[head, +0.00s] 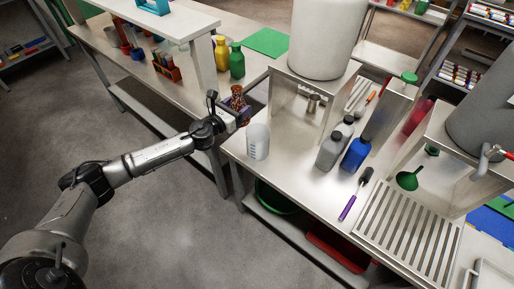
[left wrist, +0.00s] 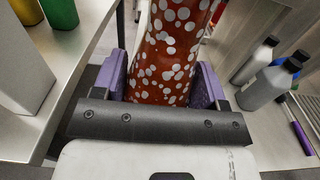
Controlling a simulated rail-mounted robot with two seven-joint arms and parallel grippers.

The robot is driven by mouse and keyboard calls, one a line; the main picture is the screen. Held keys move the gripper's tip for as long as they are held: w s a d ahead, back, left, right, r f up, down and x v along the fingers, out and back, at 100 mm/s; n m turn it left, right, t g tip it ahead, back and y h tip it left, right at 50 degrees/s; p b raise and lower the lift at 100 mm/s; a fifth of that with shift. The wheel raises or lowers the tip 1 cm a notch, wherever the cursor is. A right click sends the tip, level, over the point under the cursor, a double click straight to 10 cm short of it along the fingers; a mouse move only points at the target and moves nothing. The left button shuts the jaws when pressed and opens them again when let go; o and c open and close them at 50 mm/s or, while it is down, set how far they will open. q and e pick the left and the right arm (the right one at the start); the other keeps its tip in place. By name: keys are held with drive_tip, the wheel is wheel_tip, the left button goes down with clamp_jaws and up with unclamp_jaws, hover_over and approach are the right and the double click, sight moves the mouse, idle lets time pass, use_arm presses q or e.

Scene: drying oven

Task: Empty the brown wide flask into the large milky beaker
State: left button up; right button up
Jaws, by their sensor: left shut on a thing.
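The brown flask (head: 238,101), speckled with white spots, is held by my left gripper (head: 240,116) beside the table edge. In the left wrist view, the flask (left wrist: 170,50) sits between the purple finger pads of the gripper (left wrist: 168,85), which is shut on it. In the head view it looks about upright. The large milky beaker (head: 258,142) stands upright on the near left corner of the right-hand table, just right of and below the gripper. I cannot make out the beaker in the left wrist view. My right gripper is not in view.
Two grey bottles (head: 330,152) and a blue bottle (head: 355,154) stand right of the beaker. A large white tank (head: 322,38) rests on a stand behind. Yellow (head: 221,50) and green (head: 237,60) bottles stand on the back table. Open tabletop lies in front of the beaker.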

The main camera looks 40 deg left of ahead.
use_arm(q)
drive_tip(key=a+f, duration=0.3)
drive_tip(key=shift+s+a+f+b, duration=0.1)
drive_tip(key=shift+f+b, duration=0.05)
drive_tip(key=shift+b, duration=0.25)
drive_tip(key=f, duration=0.2)
drive_tip(key=f+b, duration=0.1)
drive_tip(key=f, duration=0.4)
drive_tip(key=shift+w+b, duration=0.35)
drive_tip(key=shift+w, duration=0.05)
drive_tip(key=shift+w+f, duration=0.1)
drive_tip(key=shift+f, duration=0.8)
